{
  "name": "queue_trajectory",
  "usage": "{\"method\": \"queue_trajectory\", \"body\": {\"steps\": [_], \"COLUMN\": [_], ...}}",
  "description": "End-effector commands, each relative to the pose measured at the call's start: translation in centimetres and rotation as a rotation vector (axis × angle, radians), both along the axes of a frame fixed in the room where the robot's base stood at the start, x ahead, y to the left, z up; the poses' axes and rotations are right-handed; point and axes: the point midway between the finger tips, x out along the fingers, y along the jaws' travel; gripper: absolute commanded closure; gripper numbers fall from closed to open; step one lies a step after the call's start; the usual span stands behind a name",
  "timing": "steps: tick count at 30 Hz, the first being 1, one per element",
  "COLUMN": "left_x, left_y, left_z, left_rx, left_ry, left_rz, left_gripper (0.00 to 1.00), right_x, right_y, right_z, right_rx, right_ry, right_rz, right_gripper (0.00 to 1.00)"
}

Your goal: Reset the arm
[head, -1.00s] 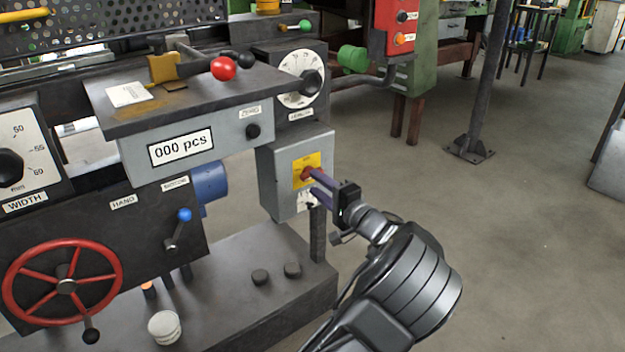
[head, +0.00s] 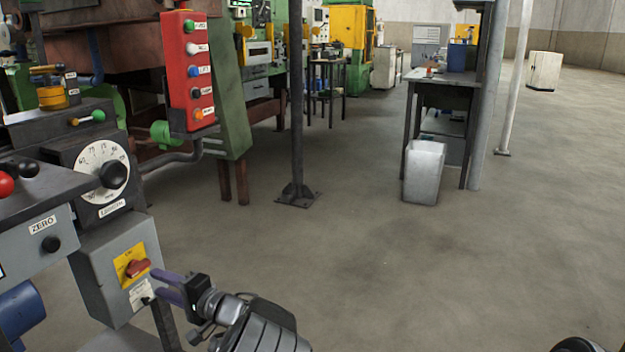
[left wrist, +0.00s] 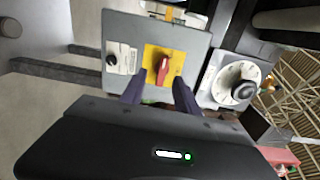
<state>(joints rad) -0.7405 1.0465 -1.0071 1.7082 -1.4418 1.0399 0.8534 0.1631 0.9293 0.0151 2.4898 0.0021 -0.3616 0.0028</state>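My left gripper (head: 158,284) is beside the grey switch box (head: 92,275) at the lower left of the head view. Its two purple fingers are apart, with nothing between them. The red rotary switch (head: 137,268) on its yellow plate is just beyond the fingertips. In the left wrist view the red switch (left wrist: 163,68) shows between and ahead of the open fingers (left wrist: 158,92), with a gap to them. My right gripper is not in view.
The length dial (head: 103,172) sits above the switch box. A red button panel (head: 194,75) hangs behind it. A dark post (head: 297,110) stands mid-floor, with a pale bin (head: 424,172) by a workbench further right.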

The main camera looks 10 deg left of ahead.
Motion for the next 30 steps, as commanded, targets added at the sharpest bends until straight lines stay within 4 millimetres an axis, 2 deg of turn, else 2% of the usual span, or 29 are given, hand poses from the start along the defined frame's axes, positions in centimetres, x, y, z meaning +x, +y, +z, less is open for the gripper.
{"method": "queue_trajectory", "body": {"steps": [2, 5, 8, 11, 12, 15, 18, 21, 24, 27, 30], "left_x": [0.4, -0.2, -1.4, -3.7, -5.0, -8.8, -13.2, -17.8, -22.2, -26.0, -28.6], "left_y": [-0.2, -0.8, -3.0, -6.1, -7.4, -11.3, -15.9, -21.1, -26.0, -30.0, -32.2], "left_z": [-1.7, -5.9, -11.7, -18.4, -21.2, -27.6, -32.9, -36.8, -38.9, -39.4, -38.9], "left_rx": [-0.052, -0.169, -0.324, -0.513, -0.595, -0.810, -1.034, -1.266, -1.484, -1.667, -1.779], "left_ry": [0.060, 0.158, 0.263, 0.370, 0.409, 0.484, 0.522, 0.513, 0.447, 0.334, 0.228], "left_rz": [-0.022, -0.045, -0.085, -0.125, -0.137, -0.162, -0.176, -0.170, -0.132, -0.050, 0.058], "left_gripper": [0.63, 0.63, 0.63, 0.63, 0.63, 0.63, 0.63, 0.63, 0.63, 0.63, 0.63], "right_x": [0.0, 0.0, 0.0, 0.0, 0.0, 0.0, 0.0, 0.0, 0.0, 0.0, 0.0], "right_y": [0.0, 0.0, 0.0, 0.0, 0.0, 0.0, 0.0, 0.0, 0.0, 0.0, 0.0], "right_z": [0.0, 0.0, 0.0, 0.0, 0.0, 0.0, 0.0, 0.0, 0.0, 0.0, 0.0], "right_rx": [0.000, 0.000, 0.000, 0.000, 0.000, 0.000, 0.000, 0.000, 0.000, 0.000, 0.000], "right_ry": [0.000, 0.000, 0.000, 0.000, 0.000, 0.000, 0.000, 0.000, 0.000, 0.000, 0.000], "right_rz": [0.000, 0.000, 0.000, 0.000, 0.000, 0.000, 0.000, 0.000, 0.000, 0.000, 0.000], "right_gripper": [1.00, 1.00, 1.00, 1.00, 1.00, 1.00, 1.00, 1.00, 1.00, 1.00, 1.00]}}
